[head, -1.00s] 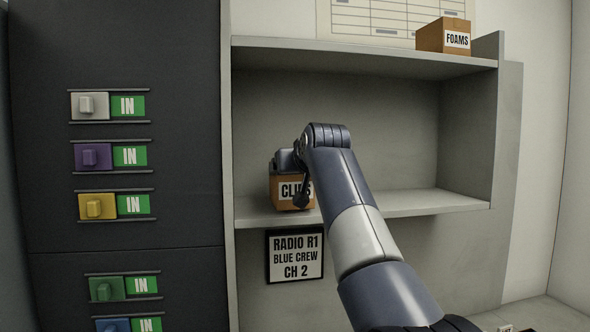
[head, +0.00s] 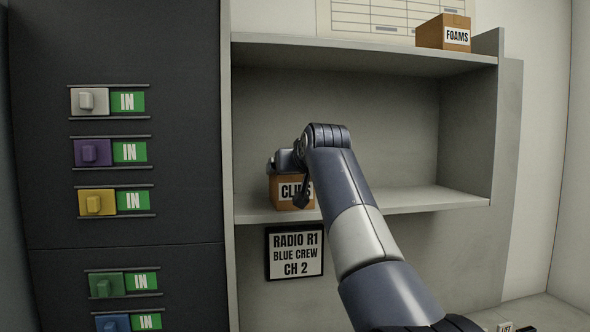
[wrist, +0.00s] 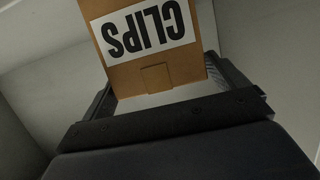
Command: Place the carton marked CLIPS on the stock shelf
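The brown carton marked CLIPS (head: 287,204) stands upright on the lower board of the grey shelf (head: 420,202), near its left end. My wrist partly covers its label in the head view. In the wrist view the carton (wrist: 155,74) shows with its label upside down, between the two fingers of my gripper (wrist: 168,85). The fingers are spread at either side of the carton, with a strip of the right finger's inner face showing. My gripper (head: 283,160) is at the carton's top in the head view.
A carton marked FOAMS (head: 443,34) stands on the upper board at right. A sign reading RADIO R1 (head: 295,254) hangs below the lower board. A dark cabinet (head: 185,190) with coloured switches stands at left. The lower board is clear right of my arm.

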